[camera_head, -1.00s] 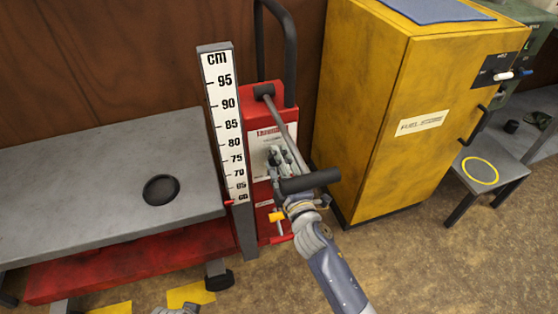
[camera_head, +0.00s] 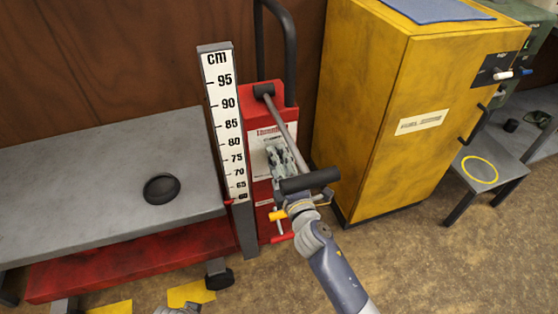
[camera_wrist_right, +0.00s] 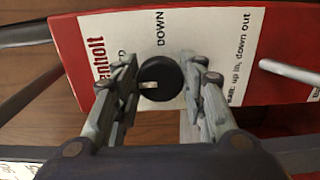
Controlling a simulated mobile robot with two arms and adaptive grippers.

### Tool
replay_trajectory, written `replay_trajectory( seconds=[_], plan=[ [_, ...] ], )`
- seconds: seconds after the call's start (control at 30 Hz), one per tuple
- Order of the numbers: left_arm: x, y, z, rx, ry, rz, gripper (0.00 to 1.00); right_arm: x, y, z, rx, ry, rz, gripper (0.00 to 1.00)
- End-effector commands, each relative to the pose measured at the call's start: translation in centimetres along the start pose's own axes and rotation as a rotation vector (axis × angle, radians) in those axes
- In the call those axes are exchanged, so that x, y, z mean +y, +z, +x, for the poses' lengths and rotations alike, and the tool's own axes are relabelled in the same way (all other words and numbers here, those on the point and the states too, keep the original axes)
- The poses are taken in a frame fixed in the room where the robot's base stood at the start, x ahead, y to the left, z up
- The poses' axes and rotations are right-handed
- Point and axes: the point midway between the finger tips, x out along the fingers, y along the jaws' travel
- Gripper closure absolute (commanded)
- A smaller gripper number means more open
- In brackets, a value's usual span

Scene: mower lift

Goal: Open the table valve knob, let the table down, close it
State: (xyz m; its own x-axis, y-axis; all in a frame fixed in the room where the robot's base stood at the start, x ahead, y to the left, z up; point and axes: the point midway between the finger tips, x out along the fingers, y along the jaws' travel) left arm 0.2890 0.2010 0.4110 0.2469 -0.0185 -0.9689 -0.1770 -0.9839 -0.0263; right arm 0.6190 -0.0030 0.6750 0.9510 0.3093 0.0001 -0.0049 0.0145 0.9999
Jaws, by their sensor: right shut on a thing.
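The lift table (camera_head: 90,165) is a grey top over a red frame at the left. A cm scale (camera_head: 222,130) stands at its right edge, with a small red pointer at its bottom, near the 60 mark. The red pump unit (camera_head: 262,110) stands behind the scale. The round black valve knob (camera_wrist_right: 160,78) with a pale mark shows on its white panel in the wrist view, under the word DOWN. My right gripper (camera_head: 280,158) is at the panel, its fingers (camera_wrist_right: 162,85) shut on the knob from both sides. In the head view the fingers hide the knob.
A pump lever with a black grip (camera_head: 310,180) crosses in front of my right wrist. A black round object (camera_head: 162,189) lies on the table top. A yellow cabinet (camera_head: 400,110) stands close on the right. A grey part, perhaps my left gripper (camera_head: 178,309), shows at the bottom edge.

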Motion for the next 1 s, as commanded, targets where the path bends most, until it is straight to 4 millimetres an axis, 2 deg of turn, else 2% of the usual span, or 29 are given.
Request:
replay_trajectory(
  seconds=[0.03, 0.07, 0.13, 0.17, 0.5, 0.63, 0.77, 1.0],
  plan=[
    [0.0, -0.1, 0.0, 0.002, 0.000, 0.000, 0.41, -0.2, 0.1, -0.1, -0.001, -0.003, -0.003, 0.86],
    [0.0, -0.1, -0.1, 0.003, 0.000, 0.000, 0.41, -0.2, 0.1, -0.1, -0.001, -0.003, -0.003, 0.59],
    [0.0, -0.2, -0.1, 0.004, 0.000, 0.000, 0.41, -0.2, 0.1, -0.1, -0.001, -0.003, -0.002, 0.44],
    [0.0, -0.2, -0.1, 0.004, 0.000, 0.000, 0.41, -0.2, 0.1, 0.0, -0.001, -0.003, -0.002, 0.41],
    [0.0, 0.3, -0.1, -0.001, 0.001, -0.003, 0.41, -0.1, 0.0, -0.1, -0.001, -0.001, 0.000, 0.41],
    [0.0, 0.2, -0.1, -0.001, 0.000, -0.002, 0.41, -0.1, 0.0, -0.9, 0.000, -0.001, -0.001, 0.41],
    [0.0, 0.2, -0.1, -0.001, 0.000, -0.002, 0.41, -0.1, 0.0, -2.9, 0.001, -0.002, 0.000, 0.41],
    [0.0, 0.2, -0.1, -0.001, 0.000, -0.001, 0.41, -0.2, 0.0, -7.7, 0.000, -0.004, 0.000, 0.41]
  ],
)
